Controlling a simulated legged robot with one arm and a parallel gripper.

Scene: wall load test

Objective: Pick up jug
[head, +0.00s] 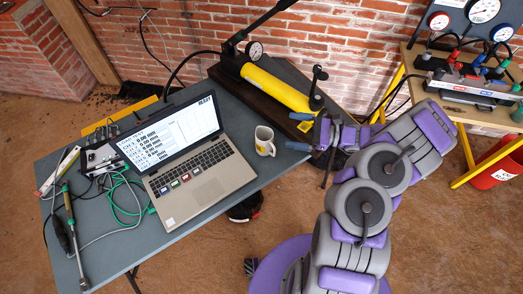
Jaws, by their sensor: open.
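The jug (264,141) appears as a small pale, mug-sized vessel with a yellow mark and a handle. It stands upright on the grey-blue table (215,209), just right of the laptop. My gripper (300,131) is just to the right of the jug, with its blue-tipped fingers pointing left toward it. The fingers are apart and empty, and there is a visible gap between them and the jug. Part of the table's right edge is hidden behind my arm.
A laptop (187,165) stands open left of the jug. A yellow hand pump (275,88) with a gauge lies behind it. Cables and tools (70,225) lie on the table's left. A wooden bench (455,112) with gauges stands at right, near a red bucket (495,165).

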